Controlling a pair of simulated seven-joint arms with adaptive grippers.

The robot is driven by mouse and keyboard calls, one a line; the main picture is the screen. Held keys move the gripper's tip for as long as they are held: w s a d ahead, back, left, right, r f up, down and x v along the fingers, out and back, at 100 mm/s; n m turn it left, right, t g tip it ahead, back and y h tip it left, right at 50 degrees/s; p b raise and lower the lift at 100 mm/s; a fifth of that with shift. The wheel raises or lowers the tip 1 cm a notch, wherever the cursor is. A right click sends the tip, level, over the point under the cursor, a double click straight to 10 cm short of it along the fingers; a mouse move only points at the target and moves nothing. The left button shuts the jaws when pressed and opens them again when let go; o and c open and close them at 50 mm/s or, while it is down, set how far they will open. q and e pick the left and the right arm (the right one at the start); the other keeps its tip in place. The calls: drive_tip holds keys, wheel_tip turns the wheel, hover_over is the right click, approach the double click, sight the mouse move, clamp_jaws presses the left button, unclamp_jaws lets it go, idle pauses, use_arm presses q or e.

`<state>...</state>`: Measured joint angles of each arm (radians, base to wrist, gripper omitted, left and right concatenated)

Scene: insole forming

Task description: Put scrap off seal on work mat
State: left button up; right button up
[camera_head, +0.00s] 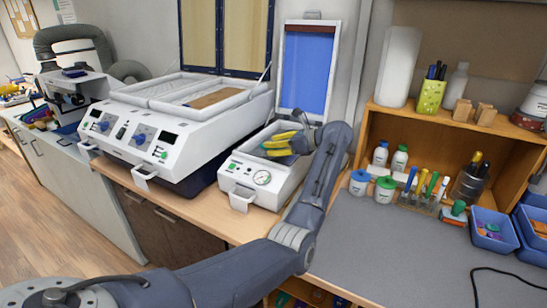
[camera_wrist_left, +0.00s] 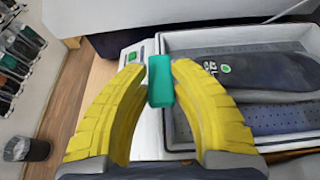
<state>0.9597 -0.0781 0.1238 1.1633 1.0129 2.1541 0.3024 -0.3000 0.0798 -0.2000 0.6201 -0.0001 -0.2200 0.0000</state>
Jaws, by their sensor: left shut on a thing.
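My left gripper (camera_head: 278,144) has yellow fingers and is over the small white press with a gauge. In the left wrist view its fingertips (camera_wrist_left: 160,77) are shut on a teal-green scrap (camera_wrist_left: 160,88). The scrap is held above the left rim of the press tray; I cannot tell whether it touches the seal (camera_wrist_left: 178,140) along that rim. The scrap cannot be made out in the head view. The grey work mat (camera_head: 425,255) lies at the lower right of the head view, apart from the gripper. My right gripper is not in view.
A dark insole (camera_wrist_left: 255,72) with a green dot lies in the press tray. The press's blue-lined lid (camera_head: 305,72) stands open behind. A larger white machine (camera_head: 140,135) is left. A wooden shelf (camera_head: 500,150), bottles and blue bins (camera_head: 492,230) border the mat, whose middle is clear.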

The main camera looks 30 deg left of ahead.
sight(273, 161)
use_arm(q)
drive_tip(key=shift+f, duration=2.25)
drive_tip(key=shift+f, duration=0.15)
drive_tip(key=o, duration=0.7)
drive_tip(key=shift+c, duration=0.2)
drive_tip(key=s+v, duration=0.1)
drive_tip(key=v, duration=1.5)
drive_tip(key=shift+w+r, duration=0.25)
drive_tip(key=shift+w, duration=0.05)
drive_tip(key=o, duration=0.4)
drive_tip(key=shift+d+r, duration=0.2)
drive_tip(key=shift+d, duration=0.3)
drive_tip(key=o, duration=0.5)
